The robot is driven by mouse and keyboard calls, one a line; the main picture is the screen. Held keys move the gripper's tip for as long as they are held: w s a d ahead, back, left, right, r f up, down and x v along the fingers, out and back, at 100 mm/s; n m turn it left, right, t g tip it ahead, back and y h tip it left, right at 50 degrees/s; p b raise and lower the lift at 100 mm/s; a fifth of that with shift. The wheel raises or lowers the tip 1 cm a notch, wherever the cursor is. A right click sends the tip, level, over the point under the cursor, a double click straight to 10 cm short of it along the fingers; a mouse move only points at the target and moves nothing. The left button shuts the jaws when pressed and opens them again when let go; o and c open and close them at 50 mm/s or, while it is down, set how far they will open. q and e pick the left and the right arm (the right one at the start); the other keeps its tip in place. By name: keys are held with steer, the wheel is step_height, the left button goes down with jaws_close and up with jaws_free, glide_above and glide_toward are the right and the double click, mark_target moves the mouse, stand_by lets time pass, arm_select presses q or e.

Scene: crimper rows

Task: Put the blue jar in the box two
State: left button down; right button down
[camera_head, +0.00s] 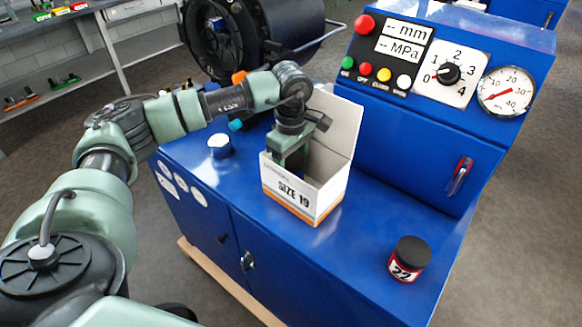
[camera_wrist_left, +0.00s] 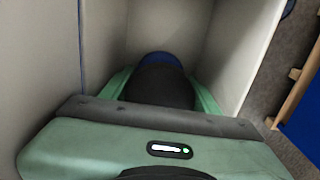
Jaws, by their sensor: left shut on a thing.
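An open white box (camera_head: 310,203) with an orange stripe and "SIZE 19" on its front stands on the blue machine's top. Its back flap is raised. I see no "two" on it. My left gripper (camera_head: 290,150) points down into this box, its fingers partly hidden by the front wall. In the left wrist view, the green fingers are shut on either side of a jar with a black top (camera_wrist_left: 163,88) and a blue edge (camera_wrist_left: 160,58). Pale box walls surround it. I cannot tell whether the jar touches the box floor. My right gripper is not in view.
A jar with a black lid and red label "22" (camera_head: 408,260) stands at the right of the blue top (camera_head: 350,255). A small blue, white-topped round thing (camera_head: 219,146) is left of the box. The control panel (camera_head: 440,75) rises behind.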

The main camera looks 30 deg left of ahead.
arm_select(q)
steer(key=c, duration=0.7)
jaws_free()
steer(key=shift+o, duration=0.2)
steer(key=shift+r, duration=0.1)
steer(key=shift+r+p, duration=0.25)
steer(key=shift+p, duration=0.05)
steer(key=shift+r+p, duration=0.45)
steer(key=shift+r, duration=0.05)
step_height(320, 180, up, 11)
steer(key=b, duration=0.2)
steer(key=shift+f+b, duration=0.2)
steer(key=shift+b, duration=0.2)
steer(key=shift+r, duration=0.5)
